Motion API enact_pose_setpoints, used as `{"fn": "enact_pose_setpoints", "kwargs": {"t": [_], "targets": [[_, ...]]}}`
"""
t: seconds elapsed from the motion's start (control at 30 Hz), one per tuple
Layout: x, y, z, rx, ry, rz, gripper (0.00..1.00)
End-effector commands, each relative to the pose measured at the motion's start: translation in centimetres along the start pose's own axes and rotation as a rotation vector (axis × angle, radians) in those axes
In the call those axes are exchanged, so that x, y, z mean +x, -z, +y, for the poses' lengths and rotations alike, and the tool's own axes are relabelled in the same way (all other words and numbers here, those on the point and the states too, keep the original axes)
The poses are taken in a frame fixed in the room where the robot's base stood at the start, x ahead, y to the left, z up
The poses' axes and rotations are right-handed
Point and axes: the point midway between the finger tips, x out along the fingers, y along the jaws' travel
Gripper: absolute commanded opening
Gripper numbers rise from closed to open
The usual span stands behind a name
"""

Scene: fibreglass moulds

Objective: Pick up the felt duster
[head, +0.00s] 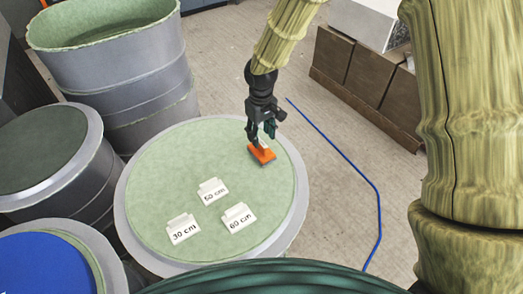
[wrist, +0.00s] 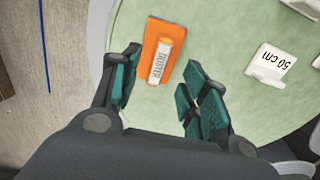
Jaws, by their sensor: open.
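The felt duster (head: 262,155) is an orange block with a pale strip on top, lying on the green round top of a grey mould (head: 145,172) near its far right edge. In the wrist view the duster (wrist: 164,42) shows the word DUSTER on the pale strip. My gripper (head: 265,138) is right above the duster in the head view. In the wrist view my gripper (wrist: 158,88) has its green-padded fingers apart, with the near end of the duster between and just beyond the fingertips. Whether the fingers touch it cannot be told.
Three white labels stand on the same top: 50 cm (head: 213,192), 60 cm (head: 239,218) and 30 cm (head: 183,229). Other moulds (head: 110,55) crowd the left. A blue line (head: 352,168) runs along the floor at right, near brown boxes (head: 366,85).

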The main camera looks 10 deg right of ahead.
Motion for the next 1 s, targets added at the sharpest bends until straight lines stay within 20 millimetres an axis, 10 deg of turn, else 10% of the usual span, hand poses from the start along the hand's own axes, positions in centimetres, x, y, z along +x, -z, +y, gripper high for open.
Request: {"fn": "enact_pose_setpoints", "kwargs": {"t": [0.8, 1.0], "targets": [[5.0, 0.0, 0.2, 0.002, 0.000, -0.001, 0.45], [5.0, 0.0, 0.2, 0.002, 0.000, -0.001, 0.10]]}}
